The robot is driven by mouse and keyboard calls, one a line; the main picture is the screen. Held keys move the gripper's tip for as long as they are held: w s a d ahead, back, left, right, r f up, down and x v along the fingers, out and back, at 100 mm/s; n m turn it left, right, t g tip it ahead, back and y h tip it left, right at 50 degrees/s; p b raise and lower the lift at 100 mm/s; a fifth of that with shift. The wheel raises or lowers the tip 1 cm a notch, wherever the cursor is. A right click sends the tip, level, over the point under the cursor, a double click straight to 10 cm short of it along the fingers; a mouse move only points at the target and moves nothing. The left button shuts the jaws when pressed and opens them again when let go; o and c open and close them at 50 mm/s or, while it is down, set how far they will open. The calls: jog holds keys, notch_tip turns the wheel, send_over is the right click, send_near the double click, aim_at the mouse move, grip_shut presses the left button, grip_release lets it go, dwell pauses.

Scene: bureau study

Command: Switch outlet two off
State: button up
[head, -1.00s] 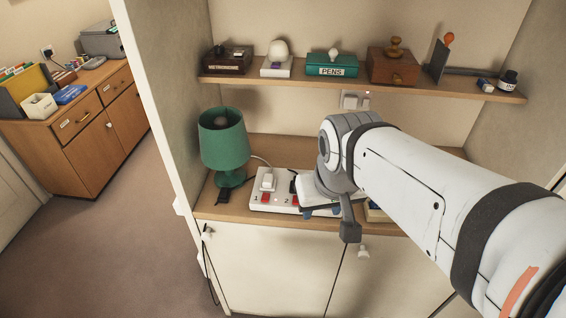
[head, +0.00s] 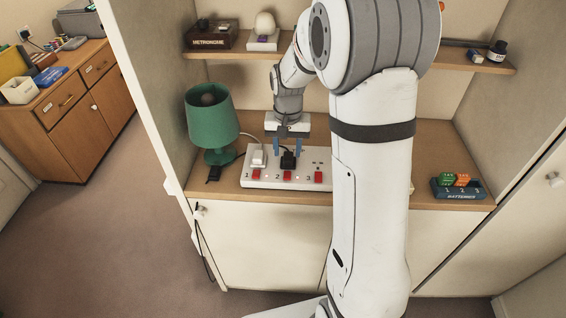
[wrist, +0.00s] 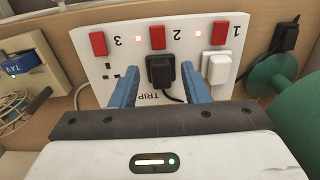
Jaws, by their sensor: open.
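The white power strip (head: 245,181) lies on the cabinet shelf, its outlets numbered 1 to 3. It also shows upside down in the wrist view (wrist: 118,70). The red switch of outlet two (head: 287,176) is at the front edge; in the wrist view this switch (wrist: 158,37) is beyond the black plug (wrist: 160,72). Small red lights glow beside switches one and two. My gripper (head: 287,146) is open and points down, its blue fingers on either side of the black plug in outlet two. In the wrist view my gripper (wrist: 158,72) has visible gaps to the plug.
A white plug (head: 259,156) stands in outlet one, beside a green lamp (head: 212,126). Red switches one (wrist: 221,30) and three (wrist: 98,43) flank switch two. A batteries tray (head: 458,187) stands at right. An upper shelf (head: 220,56) overhangs behind.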

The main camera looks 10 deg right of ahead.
aim_at(287, 171)
notch_tip(287, 171, down, 7)
jog(key=shift+p, duration=0.55)
jog(key=shift+c, duration=0.3)
